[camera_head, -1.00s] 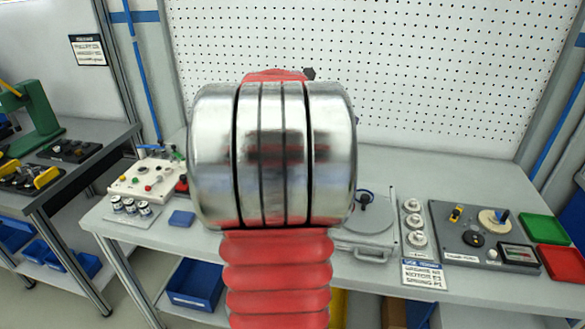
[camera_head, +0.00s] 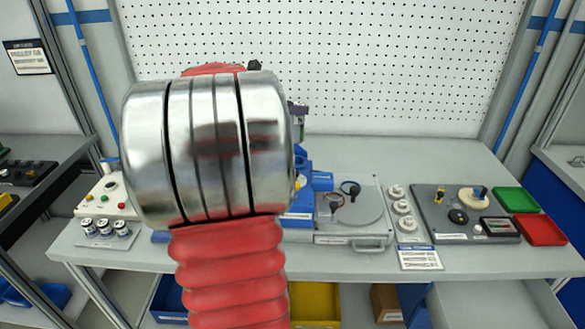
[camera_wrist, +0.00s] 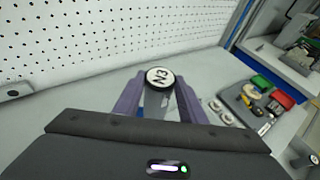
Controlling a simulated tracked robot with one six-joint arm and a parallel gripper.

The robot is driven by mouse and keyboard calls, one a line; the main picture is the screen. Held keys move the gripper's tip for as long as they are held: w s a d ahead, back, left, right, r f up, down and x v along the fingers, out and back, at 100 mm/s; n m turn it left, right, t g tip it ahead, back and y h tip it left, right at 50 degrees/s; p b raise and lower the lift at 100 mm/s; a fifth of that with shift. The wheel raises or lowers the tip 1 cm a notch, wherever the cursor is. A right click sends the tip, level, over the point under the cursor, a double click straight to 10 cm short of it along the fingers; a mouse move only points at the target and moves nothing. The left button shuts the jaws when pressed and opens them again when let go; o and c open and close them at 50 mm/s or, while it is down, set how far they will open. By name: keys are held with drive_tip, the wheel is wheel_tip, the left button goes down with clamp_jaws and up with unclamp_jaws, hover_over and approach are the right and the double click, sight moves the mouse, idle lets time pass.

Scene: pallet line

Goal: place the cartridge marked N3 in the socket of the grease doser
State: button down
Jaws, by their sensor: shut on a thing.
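The cartridge marked N3 (camera_wrist: 158,77) has a white top with black lettering and a dark rim. My gripper (camera_wrist: 158,96) is shut on it, with a purple finger on each side, and holds it up in front of the pegboard side of the bench. In the head view my arm hides the cartridge and most of the gripper; only a bit of purple shows beside the arm. A blue device (camera_head: 301,190) stands on the bench, partly behind my arm. I cannot tell whether it is the grease doser, and no socket is clearly visible.
A holder with several small cartridges (camera_head: 103,228) is at the bench's left. Right of centre are a grey unit with a round plate (camera_head: 356,210), white round parts (camera_head: 402,208), a dark panel (camera_head: 459,229), a green tray (camera_head: 516,199) and a red tray (camera_head: 540,230). The front strip (camera_head: 330,262) is clear.

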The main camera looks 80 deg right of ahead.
drive_tip(key=shift+f, duration=3.15)
drive_tip(key=shift+f, duration=1.85)
drive_tip(key=c, duration=1.4)
unclamp_jaws()
drive_tip(key=shift+f, duration=0.1)
drive_tip(key=v, duration=1.2)
drive_tip(key=shift+w+a, duration=0.1)
drive_tip(key=shift+w, duration=0.05)
